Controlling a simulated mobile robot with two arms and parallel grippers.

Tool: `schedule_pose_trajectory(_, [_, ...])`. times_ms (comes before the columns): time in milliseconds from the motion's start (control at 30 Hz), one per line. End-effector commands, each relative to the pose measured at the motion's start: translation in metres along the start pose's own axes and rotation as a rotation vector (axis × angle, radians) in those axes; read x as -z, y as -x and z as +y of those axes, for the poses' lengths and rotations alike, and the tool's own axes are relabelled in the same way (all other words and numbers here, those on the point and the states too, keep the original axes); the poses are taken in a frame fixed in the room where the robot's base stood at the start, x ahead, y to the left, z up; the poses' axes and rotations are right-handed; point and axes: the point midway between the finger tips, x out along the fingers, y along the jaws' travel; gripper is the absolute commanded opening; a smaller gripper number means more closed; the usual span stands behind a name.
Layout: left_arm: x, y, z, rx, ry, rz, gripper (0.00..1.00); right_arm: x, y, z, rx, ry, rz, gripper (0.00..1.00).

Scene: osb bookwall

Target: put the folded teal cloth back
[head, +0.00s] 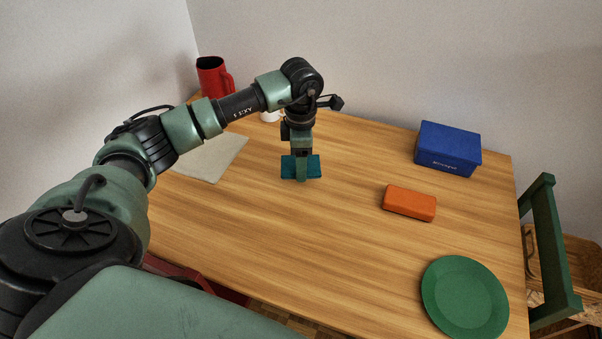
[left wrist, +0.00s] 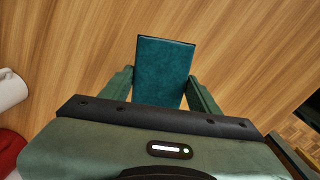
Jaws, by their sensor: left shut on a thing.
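The folded teal cloth (head: 314,168) is a small flat rectangle near the middle of the wooden table in the head view. My left gripper (head: 301,174) points down over it and is shut on it. In the left wrist view the cloth (left wrist: 164,72) sits between the two fingers of the left gripper (left wrist: 163,85). Whether the cloth touches the table or hangs just above it I cannot tell. My right gripper is in neither view.
On the table (head: 300,235) are a pale mat (head: 212,158), a red pitcher (head: 213,77), a white cup (head: 270,116) partly behind my arm, a blue box (head: 447,148), an orange case (head: 409,203) and a green plate (head: 465,297). A green chair (head: 548,245) stands at the right. The table's front middle is clear.

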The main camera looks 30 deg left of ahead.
Motion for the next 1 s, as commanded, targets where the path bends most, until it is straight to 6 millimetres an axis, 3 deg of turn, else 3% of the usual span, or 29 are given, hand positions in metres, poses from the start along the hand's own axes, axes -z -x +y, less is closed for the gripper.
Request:
schedule_pose_trajectory(167, [-0.001,-0.015,0.0,0.0,0.0,-0.001,0.29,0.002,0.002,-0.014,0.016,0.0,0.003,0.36])
schedule_pose_trajectory(500, [-0.001,-0.056,-0.001,0.002,0.0,0.0,0.29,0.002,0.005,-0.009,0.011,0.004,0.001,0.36])
schedule_pose_trajectory(867, [-0.001,-0.061,0.0,-0.001,-0.001,-0.001,0.29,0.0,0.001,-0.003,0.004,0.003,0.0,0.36])
schedule_pose_trajectory(900, [-0.001,-0.059,0.0,-0.001,-0.001,-0.002,0.69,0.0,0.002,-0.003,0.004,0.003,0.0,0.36])
schedule_pose_trajectory(967, [-0.001,-0.059,0.0,0.0,-0.001,-0.001,0.83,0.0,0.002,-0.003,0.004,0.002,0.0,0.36])
schedule_pose_trajectory(1000, [-0.001,-0.059,0.0,0.0,-0.001,-0.001,0.83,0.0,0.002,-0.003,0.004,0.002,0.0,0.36])
